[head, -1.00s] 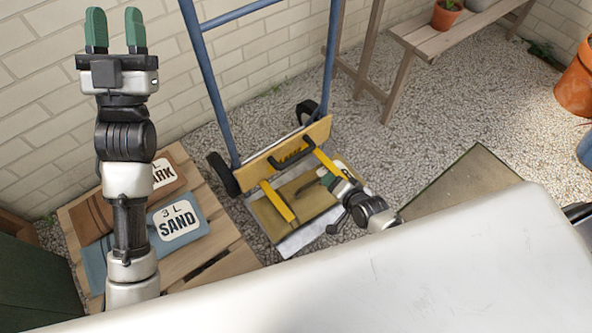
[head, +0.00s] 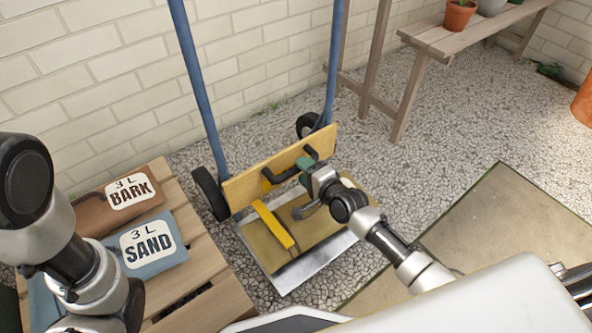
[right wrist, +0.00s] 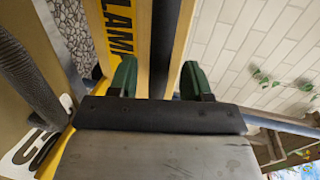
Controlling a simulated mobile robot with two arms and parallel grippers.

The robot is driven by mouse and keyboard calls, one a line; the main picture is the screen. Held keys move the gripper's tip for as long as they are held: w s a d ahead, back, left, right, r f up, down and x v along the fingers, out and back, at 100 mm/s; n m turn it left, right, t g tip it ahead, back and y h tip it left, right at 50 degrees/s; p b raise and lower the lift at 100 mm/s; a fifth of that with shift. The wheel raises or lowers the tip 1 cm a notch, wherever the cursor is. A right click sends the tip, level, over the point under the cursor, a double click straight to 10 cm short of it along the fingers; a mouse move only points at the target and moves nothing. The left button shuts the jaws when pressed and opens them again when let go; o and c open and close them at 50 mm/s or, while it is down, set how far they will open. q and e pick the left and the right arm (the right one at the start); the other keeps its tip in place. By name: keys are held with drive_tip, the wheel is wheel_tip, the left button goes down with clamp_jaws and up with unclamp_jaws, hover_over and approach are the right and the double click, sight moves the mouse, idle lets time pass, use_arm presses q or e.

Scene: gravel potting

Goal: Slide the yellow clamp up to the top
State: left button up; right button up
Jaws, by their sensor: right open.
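The yellow clamp (head: 238,191) is a wide yellow board across the lower part of a blue-framed hand truck (head: 198,90). A black handle (head: 275,176) stands out from its front. In the right wrist view the clamp (right wrist: 118,22) shows part of its lettering, and the dark handle bar (right wrist: 166,35) runs between my fingers. My right gripper (head: 304,164) is at the right part of the handle. In the right wrist view its green fingers (right wrist: 158,78) are apart, one on each side of the bar. I cannot tell whether they touch it. My left gripper is outside both views.
Bark (head: 133,194) and sand (head: 150,246) bags lie on a wooden pallet (head: 215,300) at left. A wooden bench (head: 440,40) stands at back right. Gravel surrounds the truck.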

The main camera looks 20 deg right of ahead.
drive_tip(key=b+x, duration=0.1)
drive_tip(key=x, duration=0.3)
drive_tip(key=shift+w+b, duration=0.1)
drive_tip(key=shift+b, duration=0.3)
drive_tip(key=shift+c, duration=0.5)
clamp_jaws()
